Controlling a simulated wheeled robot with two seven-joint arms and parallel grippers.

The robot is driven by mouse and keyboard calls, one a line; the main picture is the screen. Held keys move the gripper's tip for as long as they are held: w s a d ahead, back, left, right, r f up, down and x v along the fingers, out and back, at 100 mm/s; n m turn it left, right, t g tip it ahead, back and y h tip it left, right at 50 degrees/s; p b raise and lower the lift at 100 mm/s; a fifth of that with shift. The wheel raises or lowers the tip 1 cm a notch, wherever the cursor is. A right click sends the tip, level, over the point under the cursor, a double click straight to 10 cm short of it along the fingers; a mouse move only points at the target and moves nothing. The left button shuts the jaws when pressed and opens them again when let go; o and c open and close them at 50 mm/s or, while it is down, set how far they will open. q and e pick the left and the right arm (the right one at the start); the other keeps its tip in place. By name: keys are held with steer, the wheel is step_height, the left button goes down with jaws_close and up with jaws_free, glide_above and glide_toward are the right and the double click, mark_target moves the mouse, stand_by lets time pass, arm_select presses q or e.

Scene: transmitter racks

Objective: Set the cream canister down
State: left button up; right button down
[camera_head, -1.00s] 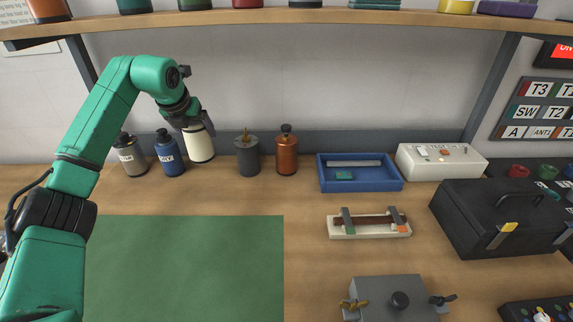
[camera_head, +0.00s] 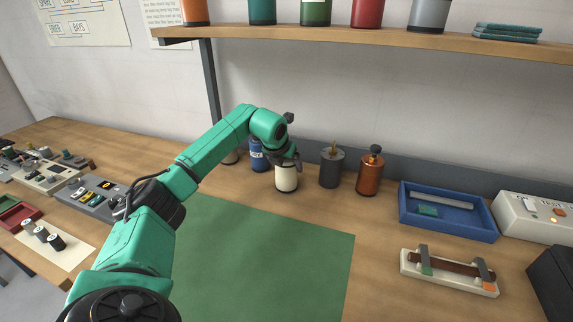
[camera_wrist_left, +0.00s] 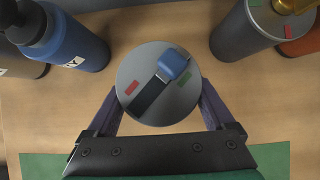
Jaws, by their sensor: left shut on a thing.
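The cream canister (camera_head: 286,178) is upright at the back of the wooden bench, between the blue bottle (camera_head: 258,155) and the dark grey canister (camera_head: 331,168). Its base appears at bench level; I cannot tell for sure whether it touches. My left gripper (camera_head: 287,160) is shut on its upper part. In the left wrist view, the canister's grey lid (camera_wrist_left: 140,73) has a blue-tipped lever and red and green marks. The fingers of my left gripper (camera_wrist_left: 158,98) lie on both sides of it. My right gripper is not in view.
A copper canister (camera_head: 370,174) stands right of the grey one. A green mat (camera_head: 265,255) lies in front. A blue tray (camera_head: 447,232) and a cream fuse holder (camera_head: 449,283) are to the right. A shelf (camera_head: 380,38) hangs above.

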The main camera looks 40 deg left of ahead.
arm_select(q)
steer(key=o, duration=1.5)
steer(key=shift+r, duration=0.2)
steer(key=shift+s+r, duration=0.2)
steer(key=shift+r, duration=0.1)
steer(key=b+v, duration=0.1)
steer(key=v, duration=1)
steer(key=shift+s+d+r, duration=0.1)
